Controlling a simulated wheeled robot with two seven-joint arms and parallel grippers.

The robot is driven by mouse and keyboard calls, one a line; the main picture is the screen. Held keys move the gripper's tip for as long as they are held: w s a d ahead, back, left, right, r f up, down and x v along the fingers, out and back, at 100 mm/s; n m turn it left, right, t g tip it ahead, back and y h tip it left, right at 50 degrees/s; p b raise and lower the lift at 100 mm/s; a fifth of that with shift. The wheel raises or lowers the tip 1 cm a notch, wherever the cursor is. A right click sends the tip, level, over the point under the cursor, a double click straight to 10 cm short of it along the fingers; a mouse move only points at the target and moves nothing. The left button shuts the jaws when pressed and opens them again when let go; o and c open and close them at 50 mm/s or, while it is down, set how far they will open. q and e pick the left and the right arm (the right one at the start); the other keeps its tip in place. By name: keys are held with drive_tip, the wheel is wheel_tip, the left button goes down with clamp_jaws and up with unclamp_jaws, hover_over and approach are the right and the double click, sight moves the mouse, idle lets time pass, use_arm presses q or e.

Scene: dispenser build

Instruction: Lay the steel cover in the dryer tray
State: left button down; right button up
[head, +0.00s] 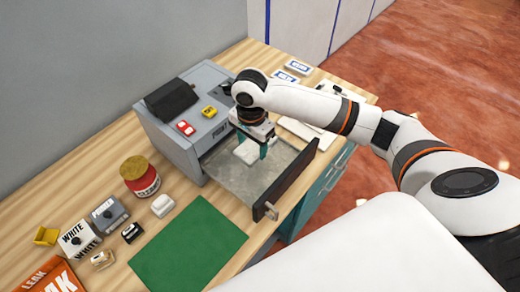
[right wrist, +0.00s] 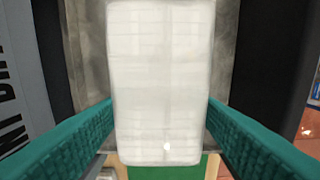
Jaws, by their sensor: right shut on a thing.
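My right gripper (head: 253,148) reaches down over the pulled-out dryer tray (head: 226,184), a grey open drawer with a dark front. Its teal fingers are shut on a pale, shiny slab, which I take as the steel cover (head: 245,153). In the right wrist view the steel cover (right wrist: 162,80) lies between the two fingers, one at each side, with the tray's grey floor around it. The cover is inside the tray's outline; I cannot tell whether it touches the floor. My left gripper is not in view.
A green mat (head: 188,245), a red jar (head: 140,178) and several small items stand left of the tray. White pieces lie behind my arm.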

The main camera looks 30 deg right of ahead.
sight(252, 148)
wheel_tip(252, 148, down, 7)
drive_tip(key=shift+r+p, duration=0.1)
drive_tip(key=shift+p, duration=0.2)
drive_tip(key=shift+f, duration=0.3)
drive_tip(key=o, duration=1)
drive_tip(key=shift+o, duration=0.2)
drive_tip(key=shift+r, duration=0.3)
wheel_tip(252, 148, up, 12)
drive_tip(key=shift+f+b, duration=0.1)
drive_tip(key=shift+b, duration=0.55)
